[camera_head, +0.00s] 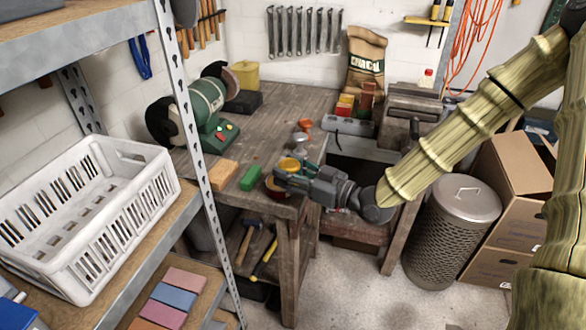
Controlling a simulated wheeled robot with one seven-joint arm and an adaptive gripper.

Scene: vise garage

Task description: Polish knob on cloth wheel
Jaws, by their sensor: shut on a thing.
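My gripper (280,178) is over the front right part of the wooden bench. It appears shut on a round brass-yellow knob (290,164), though the fingers hide much of the contact. A silver knob (299,144) and an orange-copper knob (305,125) stand on the bench just behind it. The green two-wheel grinder (205,103) stands at the back left of the bench, apart from my gripper. It has a dark wheel end (160,122) at the near left and a brownish wheel (228,76) at the far end. I cannot tell which is cloth.
A green block (251,178) and a tan block (223,174) lie on the bench (268,120) between grinder and gripper. A dark red round thing (275,188) is under my gripper. A shelf post (188,120) stands at left; a vise (405,105) is at right.

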